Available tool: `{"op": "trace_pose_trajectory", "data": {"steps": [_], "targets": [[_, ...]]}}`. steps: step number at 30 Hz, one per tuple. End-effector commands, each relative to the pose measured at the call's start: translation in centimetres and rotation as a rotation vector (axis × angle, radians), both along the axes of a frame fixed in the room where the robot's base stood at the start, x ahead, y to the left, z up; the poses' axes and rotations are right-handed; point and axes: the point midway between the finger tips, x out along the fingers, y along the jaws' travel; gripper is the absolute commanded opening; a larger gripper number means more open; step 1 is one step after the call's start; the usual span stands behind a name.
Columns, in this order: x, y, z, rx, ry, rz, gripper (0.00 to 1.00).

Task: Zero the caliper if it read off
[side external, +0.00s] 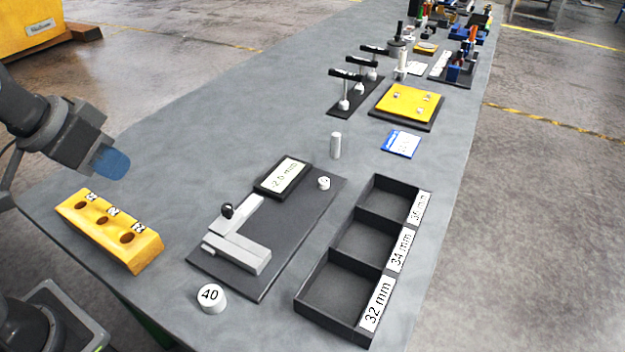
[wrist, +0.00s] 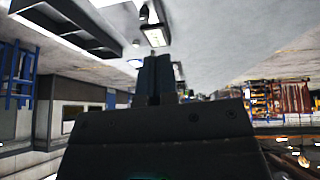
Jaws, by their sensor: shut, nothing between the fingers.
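The caliper (side external: 240,245), with grey jaws and a small black knob, lies on a dark base plate (side external: 262,278) in the side view. Its display (side external: 284,176) shows what looks like "-2.5 mm"; the first character is hard to read. The display also shows small in the wrist view (wrist: 155,37). A small white round button (side external: 324,183) sits on the plate right of the display. No part shows between the jaws. My gripper (side external: 112,163) is at the left, above the table and well away from the caliper. Its blue fingers are shut and empty, also seen in the wrist view (wrist: 160,75).
A white cylinder marked 40 (side external: 211,298) stands in front of the plate; a plain one (side external: 336,145) stands behind it. A yellow block with holes (side external: 108,230) is at left. A black three-compartment tray (side external: 318,328), labelled in mm, is at right. Clamps and fixtures stand farther back.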

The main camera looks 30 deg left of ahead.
Motion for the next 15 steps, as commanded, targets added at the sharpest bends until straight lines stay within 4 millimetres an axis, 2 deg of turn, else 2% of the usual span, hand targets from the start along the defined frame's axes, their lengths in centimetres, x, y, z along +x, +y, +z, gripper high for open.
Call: {"op": "trace_pose_trajectory", "data": {"steps": [7, 15], "targets": [[7.8, -4.2, 1.7, -0.149, 0.0, -0.1, 0.0], [16.9, -8.8, 1.2, -0.294, -0.021, -0.158, 0.0]]}}
